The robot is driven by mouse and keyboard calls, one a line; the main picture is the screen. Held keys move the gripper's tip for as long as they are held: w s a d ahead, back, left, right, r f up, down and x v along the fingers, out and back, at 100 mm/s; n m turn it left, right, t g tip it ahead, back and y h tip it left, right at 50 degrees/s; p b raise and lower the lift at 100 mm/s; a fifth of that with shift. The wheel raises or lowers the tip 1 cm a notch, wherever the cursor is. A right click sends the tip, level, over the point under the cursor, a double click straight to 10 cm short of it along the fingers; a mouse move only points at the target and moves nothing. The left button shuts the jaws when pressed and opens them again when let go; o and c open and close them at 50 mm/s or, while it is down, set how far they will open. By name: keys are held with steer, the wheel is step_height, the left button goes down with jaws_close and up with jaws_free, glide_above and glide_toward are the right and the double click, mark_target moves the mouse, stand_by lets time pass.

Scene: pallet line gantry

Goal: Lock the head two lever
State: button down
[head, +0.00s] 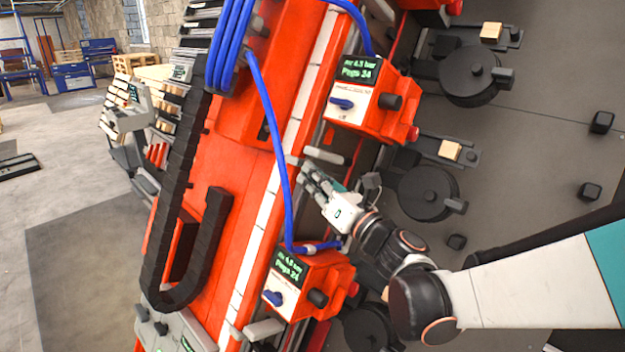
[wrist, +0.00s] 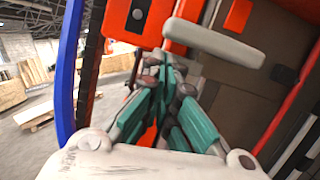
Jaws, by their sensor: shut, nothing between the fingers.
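A pale grey lever (head: 325,155) sticks out below the upper orange head unit (head: 372,98), whose green display sits above a blue knob. In the wrist view the lever (wrist: 215,42) lies slanted across the top, its free end to the right. My gripper (head: 308,172) is shut and empty, just below the lever's left part. In the wrist view its fingers (wrist: 163,72) meet near the lever's left end; I cannot tell whether they touch it. A similar lever (head: 263,330) shows by the lower head unit (head: 312,285). Which unit is head two is not clearly legible.
A blue hose (head: 268,120) runs down the orange gantry beam (head: 235,195) close to my gripper's left. A black cable chain (head: 183,190) lies farther left. Black round discs (head: 430,193) with wooden blocks stand to the right. Open floor (head: 85,240) lies far left.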

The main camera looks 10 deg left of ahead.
steer(key=shift+r, duration=0.6)
steer(key=shift+p, duration=0.3)
steer(key=s+d+f+b, duration=0.1)
steer(key=s+d+f, duration=0.4)
steer(key=s+d, duration=0.2)
steer(key=shift+s+f, duration=0.25)
steer(key=shift+f, duration=0.05)
stand_by(0.4)
